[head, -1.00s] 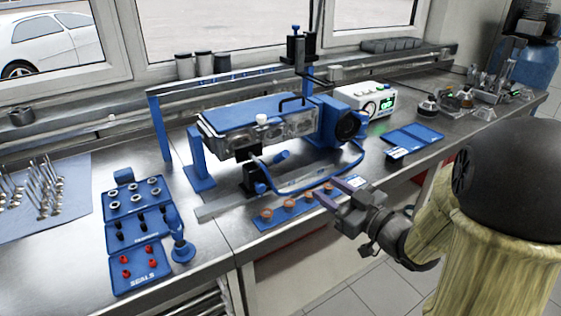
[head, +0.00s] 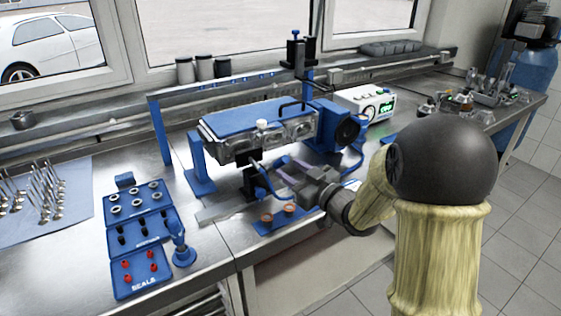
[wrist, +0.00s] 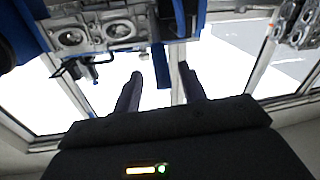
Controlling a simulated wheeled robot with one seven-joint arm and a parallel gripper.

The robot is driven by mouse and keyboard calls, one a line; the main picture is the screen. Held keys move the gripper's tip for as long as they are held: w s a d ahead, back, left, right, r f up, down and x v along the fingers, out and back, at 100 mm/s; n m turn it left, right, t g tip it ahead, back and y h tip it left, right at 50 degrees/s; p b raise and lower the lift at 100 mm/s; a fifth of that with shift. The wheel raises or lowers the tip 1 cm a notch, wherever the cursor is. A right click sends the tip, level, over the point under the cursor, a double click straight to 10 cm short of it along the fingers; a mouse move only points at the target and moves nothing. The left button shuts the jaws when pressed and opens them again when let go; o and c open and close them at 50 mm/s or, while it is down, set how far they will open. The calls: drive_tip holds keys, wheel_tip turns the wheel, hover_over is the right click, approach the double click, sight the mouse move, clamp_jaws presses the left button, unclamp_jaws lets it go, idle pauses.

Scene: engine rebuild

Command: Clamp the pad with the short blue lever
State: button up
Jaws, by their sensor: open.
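My gripper (head: 277,168) is just in front of and below the engine head (head: 270,135), which is held in a blue stand (head: 200,178). In the wrist view my gripper (wrist: 160,76) is open, with nothing between its fingertips. A black block (head: 250,158), perhaps the pad, shows under the head. A curved blue lever (head: 263,180) is close beside the fingers, partly covered by my gripper. I cannot tell the short lever from the long one here. In the wrist view a blue bar (wrist: 161,66) stands beyond the gap between the fingers; contact is not visible.
A blue seals tray (head: 140,280) and a small blue stand (head: 182,250) are at the front left. A blue strip with copper-coloured rings (head: 266,217) lies below my gripper. A white box with a green display (head: 365,103) stands behind right.

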sight(280, 163)
drive_tip(key=x, duration=0.5)
drive_tip(key=shift+c, duration=0.2)
clamp_jaws()
